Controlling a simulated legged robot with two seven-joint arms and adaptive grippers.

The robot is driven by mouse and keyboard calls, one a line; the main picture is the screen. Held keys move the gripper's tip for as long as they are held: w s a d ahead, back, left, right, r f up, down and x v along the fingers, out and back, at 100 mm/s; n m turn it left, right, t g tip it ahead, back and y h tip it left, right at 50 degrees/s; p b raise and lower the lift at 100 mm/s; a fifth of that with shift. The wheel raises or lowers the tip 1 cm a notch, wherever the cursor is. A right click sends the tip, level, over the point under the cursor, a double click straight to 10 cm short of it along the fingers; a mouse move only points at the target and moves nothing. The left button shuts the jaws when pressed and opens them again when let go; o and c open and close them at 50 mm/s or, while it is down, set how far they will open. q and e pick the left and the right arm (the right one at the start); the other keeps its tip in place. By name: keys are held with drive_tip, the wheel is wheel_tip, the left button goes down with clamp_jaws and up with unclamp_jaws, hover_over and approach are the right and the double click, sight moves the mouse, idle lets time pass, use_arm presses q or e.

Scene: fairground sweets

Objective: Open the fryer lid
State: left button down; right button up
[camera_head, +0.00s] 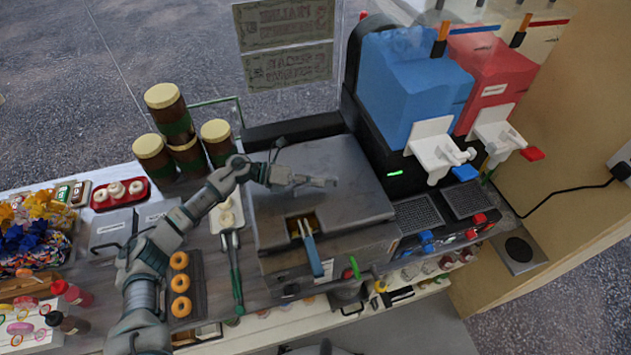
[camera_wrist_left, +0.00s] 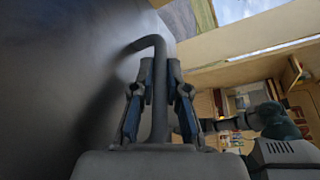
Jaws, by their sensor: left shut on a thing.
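The fryer (camera_head: 330,255) is a grey metal box at the middle of the head view. Its flat grey lid (camera_head: 350,160) lies over most of the top. A blue basket handle (camera_head: 312,258) sticks out through a gap at the lid's front edge. My left gripper (camera_head: 328,182) reaches in over the lid from the left. In the left wrist view, my left gripper (camera_wrist_left: 160,78) is shut on the curved grey lid handle (camera_wrist_left: 158,45), one finger on each side. The lid surface (camera_wrist_left: 60,70) fills the left of that view. My right gripper is not seen.
Blue (camera_head: 405,85) and red (camera_head: 490,75) drink machines stand right of the fryer. Several brown jars (camera_head: 170,115) stand behind my left arm. Tongs (camera_head: 235,270) and a doughnut tray (camera_head: 195,262) lie left of the fryer. A sign panel (camera_head: 285,45) stands behind.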

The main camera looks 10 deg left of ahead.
sight(309, 174)
use_arm(q)
drive_tip(key=shift+w+a+r+n, duration=0.15)
drive_tip(key=shift+w+r+n, duration=0.05)
drive_tip(key=shift+r, duration=0.25)
drive_tip(key=shift+w+a+r+n, duration=0.1)
drive_tip(key=shift+w+r+n, duration=0.1)
drive_tip(key=shift+r, duration=0.25)
drive_tip(key=w+a+r+n+h, duration=0.2)
drive_tip(key=w+r+n, duration=0.3)
drive_tip(key=r, duration=0.3)
drive_tip(key=shift+w+a+r+g+h, duration=0.15)
drive_tip(key=shift+w+g+h, duration=0.15)
drive_tip(key=shift+w+g, duration=0.1)
